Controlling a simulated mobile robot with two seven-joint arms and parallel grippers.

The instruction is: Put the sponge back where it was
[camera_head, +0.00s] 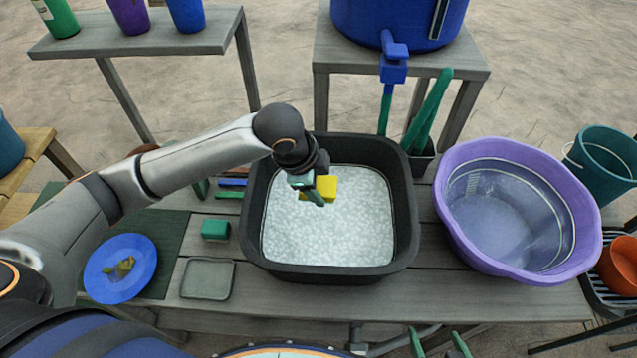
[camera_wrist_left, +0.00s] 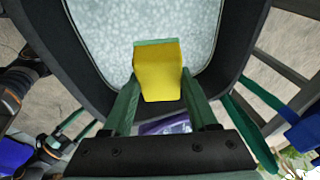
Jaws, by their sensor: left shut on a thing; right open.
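The sponge is a yellow block (camera_head: 325,187) with a green layer. My left gripper (camera_head: 313,189) is shut on it and holds it over the foamy water in the black tub (camera_head: 257,225). In the left wrist view the sponge (camera_wrist_left: 158,75) sits between the green fingers, its green edge at the far end. My right gripper (camera_head: 438,344) is open and empty at the bottom edge of the head view, in front of the table.
A shallow, empty grey-green tray (camera_head: 207,293) lies left of the tub, with a small green block (camera_head: 215,229) behind it. A blue plate (camera_head: 100,285) holding scraps is further left. A purple basin (camera_head: 590,245) of water stands right. A blue water container (camera_head: 400,18) with tap is behind.

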